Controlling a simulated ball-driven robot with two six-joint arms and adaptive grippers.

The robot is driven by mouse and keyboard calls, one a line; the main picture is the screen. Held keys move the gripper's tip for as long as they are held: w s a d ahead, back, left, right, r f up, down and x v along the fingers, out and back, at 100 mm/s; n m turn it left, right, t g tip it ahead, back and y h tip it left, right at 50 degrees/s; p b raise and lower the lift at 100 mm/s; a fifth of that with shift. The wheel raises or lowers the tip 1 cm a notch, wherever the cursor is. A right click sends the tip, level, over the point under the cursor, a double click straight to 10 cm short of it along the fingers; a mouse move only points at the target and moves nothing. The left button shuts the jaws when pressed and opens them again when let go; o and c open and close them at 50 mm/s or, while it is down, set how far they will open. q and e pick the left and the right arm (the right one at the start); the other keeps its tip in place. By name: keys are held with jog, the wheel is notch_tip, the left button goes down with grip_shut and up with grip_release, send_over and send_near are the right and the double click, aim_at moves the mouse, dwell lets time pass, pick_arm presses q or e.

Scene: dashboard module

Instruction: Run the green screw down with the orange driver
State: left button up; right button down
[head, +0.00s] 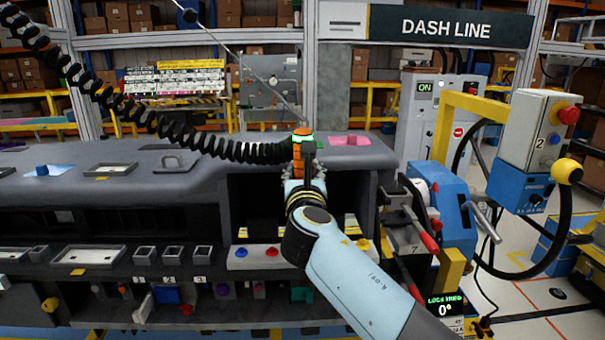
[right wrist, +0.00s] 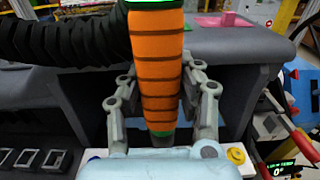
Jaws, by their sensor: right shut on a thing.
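The orange driver (head: 301,155) hangs upright in front of the dashboard module, with a green-edged top and a black coiled hose (head: 130,120) running off to the upper left. My right gripper (head: 304,172) is shut on its ribbed body. In the right wrist view the driver (right wrist: 157,65) stands between the two grey fingers (right wrist: 160,105), with a green band at its lower end. The driver's tip is hidden behind my gripper and wrist. I cannot make out the green screw in either view. My left gripper is out of view.
A pale strip under the dash recess holds blue (head: 241,252), red (head: 272,251) and yellow (head: 363,243) heads; my arm covers part of it. A blue and grey unit with red-handled levers (head: 430,242) stands close at right. The dash top (head: 120,155) extends left.

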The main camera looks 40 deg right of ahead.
jog(key=shift+w+r+p, duration=0.1)
jog(key=shift+r+p, duration=0.85)
jog(key=shift+r, duration=1.1)
